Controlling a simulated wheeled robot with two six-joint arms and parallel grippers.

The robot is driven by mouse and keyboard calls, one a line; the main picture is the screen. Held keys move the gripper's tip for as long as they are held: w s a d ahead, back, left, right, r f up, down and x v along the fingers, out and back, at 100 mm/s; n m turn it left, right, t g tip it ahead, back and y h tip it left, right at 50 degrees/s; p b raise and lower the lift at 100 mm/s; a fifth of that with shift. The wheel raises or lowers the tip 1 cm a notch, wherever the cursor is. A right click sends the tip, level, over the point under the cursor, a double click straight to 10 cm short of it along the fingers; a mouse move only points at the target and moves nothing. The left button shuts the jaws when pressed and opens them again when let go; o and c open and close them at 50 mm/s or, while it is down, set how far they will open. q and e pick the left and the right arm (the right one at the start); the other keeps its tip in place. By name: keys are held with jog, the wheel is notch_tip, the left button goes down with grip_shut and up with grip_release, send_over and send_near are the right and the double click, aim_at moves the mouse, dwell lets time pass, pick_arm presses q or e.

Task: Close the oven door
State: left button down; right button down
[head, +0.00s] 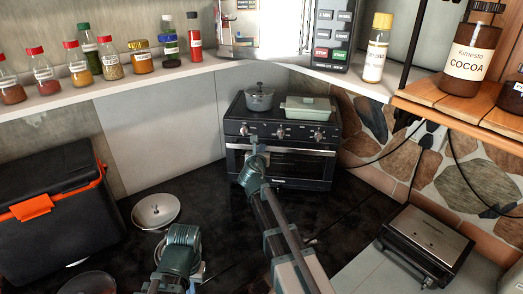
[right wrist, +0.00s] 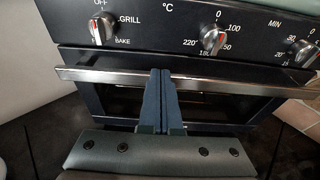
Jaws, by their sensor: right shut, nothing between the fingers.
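The black oven (head: 283,130) stands at the back of the dark counter, with its knobs facing me. Its door (head: 290,168) is upright, with a silver handle (head: 300,151) along the top. I cannot tell whether the door is fully flush with the frame. In the right wrist view the handle (right wrist: 110,76) crosses the picture below the knobs. My right gripper (right wrist: 161,72) is shut and empty, with its fingertips at the middle of the handle, seemingly touching it. My left gripper (head: 180,247) is low in the head view, away from the oven; its fingers are not clear.
A grey pot (head: 259,98) and a pale green dish (head: 307,108) stand on the oven. A metal lid (head: 156,210) lies on the counter at left, near a black cooler (head: 50,210). A grill press (head: 427,243) stands at right. Spice jars line the shelf.

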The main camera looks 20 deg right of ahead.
jog(key=shift+s, duration=0.1)
jog(key=p+v, duration=0.3)
jog(key=v, duration=1)
jog(key=shift+s+a+r, duration=0.15)
jog(key=shift+s+r, duration=0.1)
jog(key=shift+s, duration=0.05)
jog(key=shift+f, duration=0.1)
jog(key=s+a+f+m+g+y+b, duration=0.2)
jog(key=s+a+f+m+g, duration=0.5)
jog(key=s+f+m, duration=0.3)
jog(key=s+a+f+m+g+y+b, duration=0.2)
jog(key=s+a+f+m+g, duration=0.5)
jog(key=s+f+m, duration=0.4)
jog(key=s+m+y, duration=0.1)
jog(key=s+m, duration=0.3)
jog(key=m, duration=0.2)
jog(key=shift+s, duration=0.25)
